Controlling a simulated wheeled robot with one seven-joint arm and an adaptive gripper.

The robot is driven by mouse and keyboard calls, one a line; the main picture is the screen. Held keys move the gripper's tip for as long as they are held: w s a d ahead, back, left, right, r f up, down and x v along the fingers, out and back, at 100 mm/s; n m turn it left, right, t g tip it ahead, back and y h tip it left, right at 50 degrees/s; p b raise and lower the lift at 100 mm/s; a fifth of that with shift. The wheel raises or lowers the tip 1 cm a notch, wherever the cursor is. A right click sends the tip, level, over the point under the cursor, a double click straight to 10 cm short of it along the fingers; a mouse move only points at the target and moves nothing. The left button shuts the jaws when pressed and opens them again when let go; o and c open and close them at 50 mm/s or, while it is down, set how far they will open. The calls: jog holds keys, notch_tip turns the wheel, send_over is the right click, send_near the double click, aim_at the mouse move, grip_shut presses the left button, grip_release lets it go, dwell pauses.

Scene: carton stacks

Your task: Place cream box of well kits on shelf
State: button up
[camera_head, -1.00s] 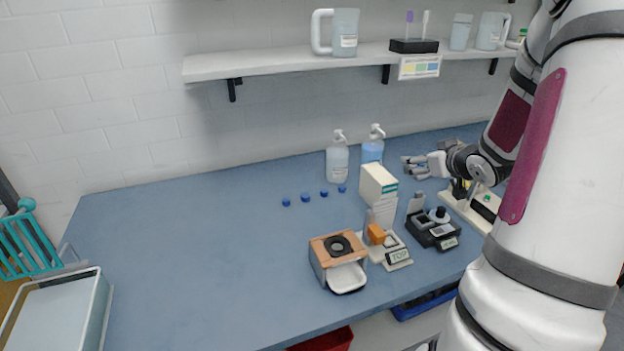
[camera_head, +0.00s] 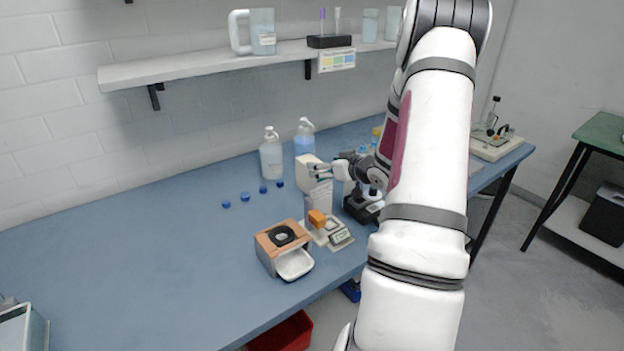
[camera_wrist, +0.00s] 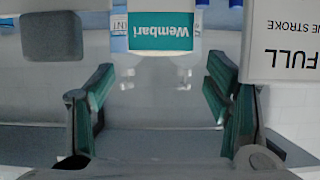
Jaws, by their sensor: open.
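A box face with a teal "Wembari" label (camera_wrist: 160,32) shows upside down beyond the fingertips. The white shelf (camera_head: 200,66) is on the wall above the bench.
The shelf's left part is bare; a jug (camera_head: 262,32) and a tube rack (camera_head: 330,41) stand farther right. Two pump bottles (camera_head: 271,158) stand behind the box. A wooden-sided device (camera_head: 283,248) is in front. A panel reading "FULL" (camera_wrist: 285,45) is close at the wrist view's right.

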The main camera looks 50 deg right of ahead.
jog(key=shift+x, duration=2.65)
jog(key=shift+r, duration=0.1)
grip_shut()
